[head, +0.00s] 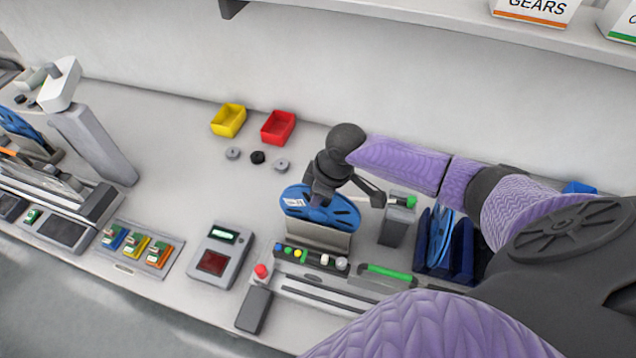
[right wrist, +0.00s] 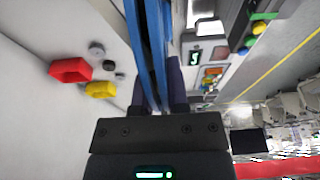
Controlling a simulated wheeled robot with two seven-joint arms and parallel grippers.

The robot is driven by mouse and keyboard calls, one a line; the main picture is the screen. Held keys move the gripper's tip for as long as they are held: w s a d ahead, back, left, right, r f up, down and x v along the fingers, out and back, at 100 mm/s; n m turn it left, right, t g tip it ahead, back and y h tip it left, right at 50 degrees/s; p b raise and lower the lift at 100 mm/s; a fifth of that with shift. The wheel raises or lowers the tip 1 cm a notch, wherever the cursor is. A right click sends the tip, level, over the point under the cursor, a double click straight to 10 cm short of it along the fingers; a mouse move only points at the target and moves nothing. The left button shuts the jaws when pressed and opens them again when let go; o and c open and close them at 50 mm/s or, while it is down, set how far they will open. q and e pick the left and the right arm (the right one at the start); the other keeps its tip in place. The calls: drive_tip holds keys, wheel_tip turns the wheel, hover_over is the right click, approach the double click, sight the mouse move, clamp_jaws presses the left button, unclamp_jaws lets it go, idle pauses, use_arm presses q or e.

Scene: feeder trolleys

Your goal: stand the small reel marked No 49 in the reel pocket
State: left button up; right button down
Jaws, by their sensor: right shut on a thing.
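My right gripper (head: 318,192) is shut on a blue reel (head: 330,214) with a white label at its upper left. The label is too small to read. The reel is upright, just above or behind a grey upright plate (head: 318,240), which hides its lower edge. I cannot tell whether it rests in anything there. In the right wrist view the same reel (right wrist: 147,40) shows edge-on between the dark fingers (right wrist: 160,90). A dark blue slotted rack (head: 462,262) at the right holds another blue reel (head: 440,232). My left gripper is not in view.
Yellow (head: 228,120) and red (head: 278,127) bins stand by the wall, with small round parts in front. A grey box (head: 396,226) stands between plate and rack. A button strip (head: 310,258) and a device with a screen (head: 217,255) lie near the front. Clear bench lies left of the bins.

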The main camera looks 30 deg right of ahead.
drive_tip(key=shift+f, duration=0.1)
idle(0.4)
drive_tip(key=c, duration=0.5)
unclamp_jaws()
drive_tip(key=shift+c, duration=0.2)
